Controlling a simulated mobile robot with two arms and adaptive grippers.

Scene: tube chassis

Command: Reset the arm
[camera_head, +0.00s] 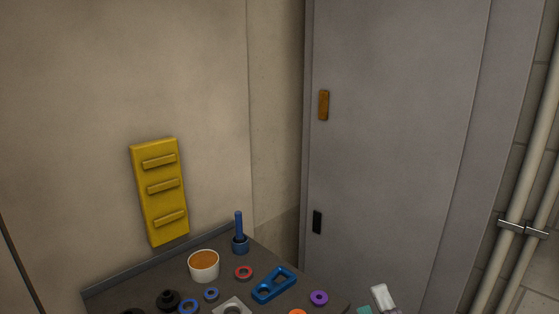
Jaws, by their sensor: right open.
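My right gripper (383,298) appears to show only as a small pale part at the bottom edge, right of the middle, by the table's right side. It is open; most of it and its arm are cut off by the frame. I see nothing held in it. My left gripper is not in view.
A dark table (130,293) holds a white cup (204,268) with orange-brown contents, a blue bracket (274,286), a blue upright peg (239,228), a purple ring (319,297), a red ring (243,273) and other small parts. A yellow wall panel (160,192) and grey cabinet (400,150) stand behind.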

